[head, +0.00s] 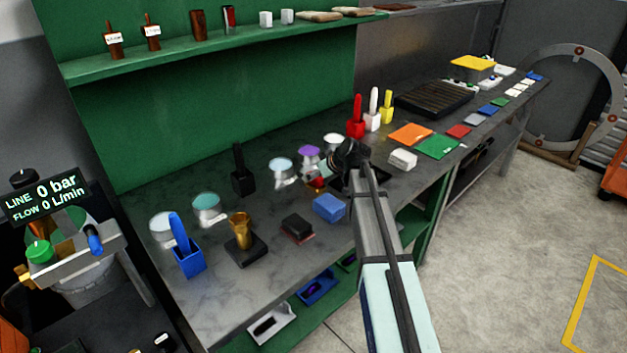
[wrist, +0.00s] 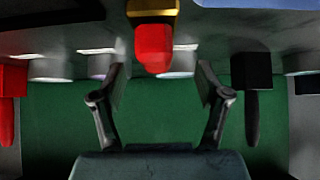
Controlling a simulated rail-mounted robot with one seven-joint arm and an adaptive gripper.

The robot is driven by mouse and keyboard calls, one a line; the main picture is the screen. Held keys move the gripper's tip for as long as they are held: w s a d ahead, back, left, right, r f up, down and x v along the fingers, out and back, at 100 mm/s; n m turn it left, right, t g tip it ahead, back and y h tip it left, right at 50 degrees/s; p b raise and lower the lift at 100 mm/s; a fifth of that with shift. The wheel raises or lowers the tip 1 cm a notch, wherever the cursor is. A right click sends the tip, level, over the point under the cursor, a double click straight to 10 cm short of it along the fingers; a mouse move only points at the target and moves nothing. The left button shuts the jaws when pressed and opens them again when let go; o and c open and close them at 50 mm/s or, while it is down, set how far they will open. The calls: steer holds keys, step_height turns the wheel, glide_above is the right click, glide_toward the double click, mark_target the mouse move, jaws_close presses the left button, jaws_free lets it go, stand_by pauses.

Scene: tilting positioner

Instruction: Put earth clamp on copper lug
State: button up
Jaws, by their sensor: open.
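A red-handled piece with a brass-yellow end, which may be the earth clamp (wrist: 154,45), lies between the open fingers of my gripper (wrist: 160,80) in the wrist view, with a gap on both sides. In the head view only a small red part of it (head: 315,183) shows, beside my gripper (head: 324,170), which is low over the middle of the bench and partly hidden by my arm. A copper-coloured upright piece on a black base, likely the copper lug (head: 241,232), stands near the bench's front left.
Around my gripper stand several lidded pots (head: 281,170), a black holder (head: 242,180) and a blue block (head: 329,207). A blue holder (head: 189,258) stands at the left, and red, white and yellow holders (head: 372,122) behind right. A green shelf (head: 220,48) overhangs the back.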

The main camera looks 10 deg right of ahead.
steer(key=shift+d+p+x, duration=0.2)
steer(key=shift+p+x, duration=0.85)
steer(key=shift+x, duration=1.2)
steer(key=shift+w+a+f, duration=0.2)
steer(key=shift+w+f, duration=0.1)
steer(key=shift+f, duration=0.1)
jaws_close()
